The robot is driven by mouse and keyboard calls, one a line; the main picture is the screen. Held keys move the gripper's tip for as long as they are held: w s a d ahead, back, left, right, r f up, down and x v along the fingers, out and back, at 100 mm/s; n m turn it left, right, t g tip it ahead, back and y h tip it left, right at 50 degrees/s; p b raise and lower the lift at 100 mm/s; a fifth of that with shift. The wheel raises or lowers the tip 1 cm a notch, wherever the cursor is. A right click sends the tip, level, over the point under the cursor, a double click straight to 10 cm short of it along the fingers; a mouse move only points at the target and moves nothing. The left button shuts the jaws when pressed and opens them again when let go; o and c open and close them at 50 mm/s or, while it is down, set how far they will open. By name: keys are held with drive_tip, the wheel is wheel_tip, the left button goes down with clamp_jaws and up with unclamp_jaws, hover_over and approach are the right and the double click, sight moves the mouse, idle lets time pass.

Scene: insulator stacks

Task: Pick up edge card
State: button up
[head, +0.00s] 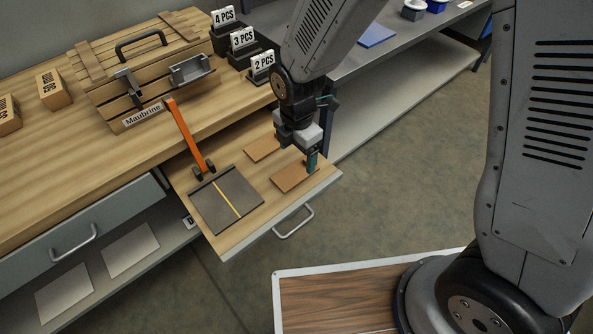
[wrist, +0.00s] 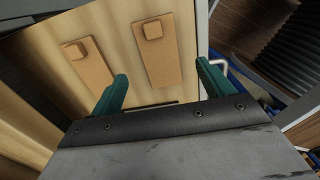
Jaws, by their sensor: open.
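Two flat brown cards, which look like edge cards, lie on the pulled-out wooden drawer. The front card (head: 292,180) is near the drawer's front edge and the rear card (head: 262,149) lies behind it. In the wrist view the front card (wrist: 160,66) and the rear card (wrist: 92,72) each carry a small raised block. My gripper (head: 312,162) is open and empty over the right end of the front card. In the wrist view its teal fingers (wrist: 162,80) stand either side of the front card's near part. I cannot tell their exact height.
A dark hinged plate (head: 226,203) with a yellow stripe and an orange lever (head: 184,136) stands left of the cards. A wooden crate (head: 145,70) and numbered signs (head: 243,38) stand behind. The drawer's handle (head: 294,224) sticks out in front.

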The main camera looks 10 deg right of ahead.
sight(297, 171)
wheel_tip(297, 171, down, 6)
drive_tip(key=shift+r, duration=0.1)
drive_tip(key=c, duration=1.1)
